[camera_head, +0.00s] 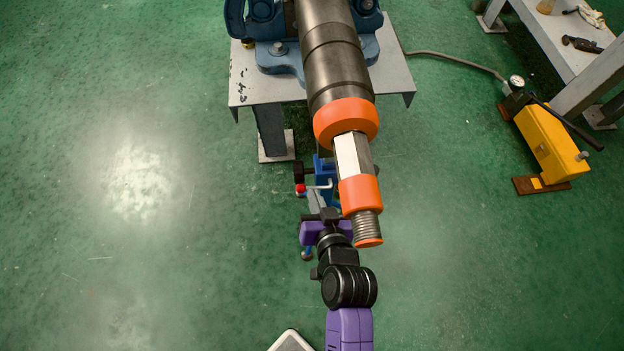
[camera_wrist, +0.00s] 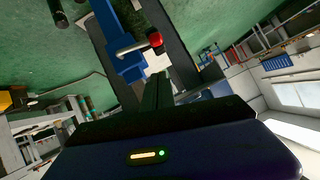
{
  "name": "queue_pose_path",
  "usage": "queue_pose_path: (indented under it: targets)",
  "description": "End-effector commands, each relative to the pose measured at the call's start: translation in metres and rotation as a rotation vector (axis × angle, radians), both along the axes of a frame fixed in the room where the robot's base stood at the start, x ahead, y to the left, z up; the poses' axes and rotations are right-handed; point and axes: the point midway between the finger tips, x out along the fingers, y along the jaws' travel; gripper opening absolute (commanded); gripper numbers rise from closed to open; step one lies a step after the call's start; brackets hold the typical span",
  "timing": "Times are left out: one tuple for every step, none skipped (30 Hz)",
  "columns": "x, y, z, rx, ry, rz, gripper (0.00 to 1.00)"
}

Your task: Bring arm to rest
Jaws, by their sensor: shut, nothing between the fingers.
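My arm (camera_head: 350,287), purple with black joints, reaches up from the bottom of the head view, below and partly behind the orange-banded pipe end. My gripper (camera_wrist: 158,88) shows in the wrist view as two dark fingers closed together with nothing held. In the head view its fingers are hard to make out behind the threaded pipe end. A blue fitting (camera_wrist: 122,42) with a red-knobbed lever lies ahead of the fingers in the wrist view. The same blue fitting shows beneath the pipe in the head view (camera_head: 323,169). I cannot tell whether the fingers touch it.
A thick dark pipe (camera_head: 335,65) with orange collars (camera_head: 346,121) juts from a blue vise (camera_head: 277,62) on a grey stand (camera_head: 397,80). A yellow hand pump (camera_head: 550,145) with a hose and gauge stands at right, near a workbench (camera_head: 568,50). The green floor at left is clear.

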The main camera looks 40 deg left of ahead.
Motion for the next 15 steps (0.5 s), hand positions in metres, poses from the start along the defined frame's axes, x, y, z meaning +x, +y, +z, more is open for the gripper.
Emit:
queue_pose_path:
  targets:
    - [-0.006,-0.009,0.007,0.001,-0.001,-0.003,0.0]
    - [-0.009,-0.014,0.01,0.001,-0.001,-0.003,0.0]
    - [-0.013,-0.019,0.013,0.0,0.0,-0.002,0.0]
    - [-0.015,-0.023,0.016,0.001,-0.001,-0.002,0.0]
    - [-0.018,-0.026,0.018,0.001,-0.001,-0.003,0.0]
    - [-0.021,-0.031,0.021,0.001,-0.001,-0.001,0.0]
    - [-0.023,-0.034,0.023,0.001,-0.001,-0.001,0.0]
    - [-0.025,-0.036,0.025,0.001,0.0,-0.002,0.0]
    - [-0.027,-0.039,0.027,0.001,-0.001,-0.001,0.0]
    - [-0.028,-0.041,0.028,0.001,-0.001,-0.001,0.0]
    - [-0.029,-0.042,0.029,0.001,-0.001,-0.001,0.0]
    - [-0.03,-0.044,0.03,0.001,-0.001,-0.001,0.0]
    - [-0.031,-0.045,0.031,0.001,-0.002,-0.001,0.0]
    - [-0.031,-0.045,0.031,0.001,-0.002,-0.001,0.0]
    - [-0.031,-0.046,0.032,0.0,-0.003,0.0,0.0]
